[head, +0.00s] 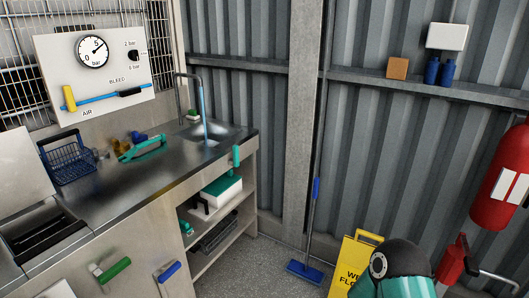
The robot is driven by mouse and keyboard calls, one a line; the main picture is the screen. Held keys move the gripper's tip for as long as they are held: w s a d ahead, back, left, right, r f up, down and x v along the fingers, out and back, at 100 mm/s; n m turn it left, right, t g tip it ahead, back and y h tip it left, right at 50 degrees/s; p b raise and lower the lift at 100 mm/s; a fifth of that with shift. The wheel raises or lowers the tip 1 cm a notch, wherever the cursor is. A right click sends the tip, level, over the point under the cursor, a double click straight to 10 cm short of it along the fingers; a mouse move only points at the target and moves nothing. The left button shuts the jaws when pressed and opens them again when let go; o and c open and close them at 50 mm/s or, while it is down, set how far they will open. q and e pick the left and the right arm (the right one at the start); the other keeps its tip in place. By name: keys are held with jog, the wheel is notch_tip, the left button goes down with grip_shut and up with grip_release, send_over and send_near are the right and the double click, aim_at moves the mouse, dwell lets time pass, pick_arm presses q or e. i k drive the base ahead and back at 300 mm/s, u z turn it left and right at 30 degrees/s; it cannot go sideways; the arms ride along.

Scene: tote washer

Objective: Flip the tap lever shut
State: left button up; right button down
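A grey gooseneck tap (178,100) stands at the back of the steel counter, beside the sink (208,133). A thin blue stream (203,102) drops from its spout into the sink, looking like running water. I cannot make out a lever on the tap itself. A yellow lever (69,98) stands upright across a blue pipe on the AIR panel. A green handle (114,269) and a blue handle (169,271) sit slanted on the cabinet front; I cannot tell whether either is a tap lever. Neither gripper is in view; a dark and teal link of mine shows at bottom right.
A blue wire basket (66,160) and a green-handled tool (142,149) lie on the counter (115,190). Shelves (225,222) hold a white box. A blue mop (305,270), yellow floor sign (350,262) and red extinguisher (500,180) stand right. Some grey floor shows clear.

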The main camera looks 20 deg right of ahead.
aim_at(235, 162)
jog(key=z, duration=0.15)
jog(key=i, duration=1.7)
jog(key=u, duration=0.8)
jog(key=k, duration=0.9)
jog(key=u, duration=0.15)
jog(key=i, duration=0.9)
jog(key=z, duration=0.1)
